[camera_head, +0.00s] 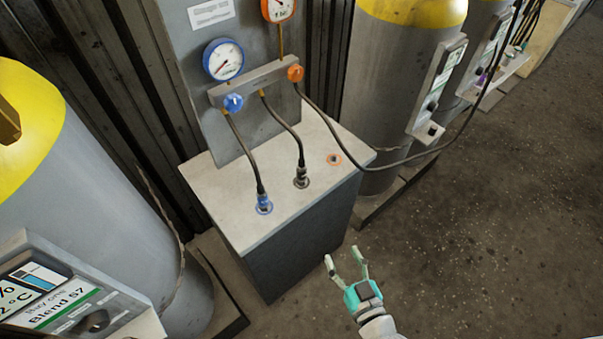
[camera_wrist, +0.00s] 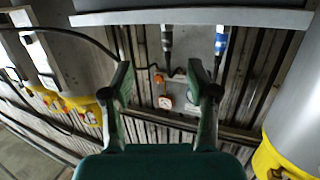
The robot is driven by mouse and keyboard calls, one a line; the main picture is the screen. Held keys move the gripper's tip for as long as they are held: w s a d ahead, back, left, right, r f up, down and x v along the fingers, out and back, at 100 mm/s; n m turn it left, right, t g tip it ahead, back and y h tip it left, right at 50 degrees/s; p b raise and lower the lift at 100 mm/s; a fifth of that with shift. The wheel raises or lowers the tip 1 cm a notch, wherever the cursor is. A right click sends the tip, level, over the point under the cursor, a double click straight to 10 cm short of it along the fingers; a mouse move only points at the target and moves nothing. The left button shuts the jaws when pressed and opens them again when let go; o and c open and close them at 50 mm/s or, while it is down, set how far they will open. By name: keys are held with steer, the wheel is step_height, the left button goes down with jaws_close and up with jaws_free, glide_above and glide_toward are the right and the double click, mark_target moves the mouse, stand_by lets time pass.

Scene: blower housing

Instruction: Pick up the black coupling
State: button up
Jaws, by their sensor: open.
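The black coupling (camera_head: 301,178) stands upright on the pale top of the cabinet (camera_head: 225,200), on the end of a dark hose from the manifold. It also appears in the wrist view, near the top middle (camera_wrist: 167,38). The blue coupling (camera_head: 264,203) sits to its left and nearer; in the wrist view it is on the right (camera_wrist: 220,42). My gripper (camera_head: 343,257) is open and empty, in front of and to the right of the cabinet, apart from both couplings. In the wrist view its two fingers are spread (camera_wrist: 160,78).
An orange-ringed port (camera_head: 334,159) is on the cabinet top, right of the black coupling. A manifold with blue (camera_head: 233,103) and orange (camera_head: 295,73) knobs is behind. A long dark hose (camera_head: 400,163) loops right. Gas cylinders flank the cabinet; open floor (camera_head: 490,230) lies right.

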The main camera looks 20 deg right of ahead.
steer(key=n+t+y, duration=0.1)
steer(key=t+y, duration=0.1)
glide_toward(304, 174)
steer(key=w, duration=0.4)
steer(key=w+r, duration=0.1)
steer(key=w, duration=0.1)
steer(key=shift+w+a, duration=0.15)
steer(key=shift+w, duration=0.05)
steer(key=shift+w+a+f, duration=0.1)
steer(key=shift+w+a, duration=0.05)
steer(key=shift+w, duration=0.65)
steer(key=shift+w+a+f, duration=0.1)
steer(key=shift+w+a, duration=0.05)
steer(key=shift+w, duration=0.7)
steer(key=shift+w+a+f, duration=0.1)
steer(key=shift+w+a, duration=0.05)
steer(key=shift+w, duration=0.65)
steer(key=shift+r, duration=0.1)
jaws_close()
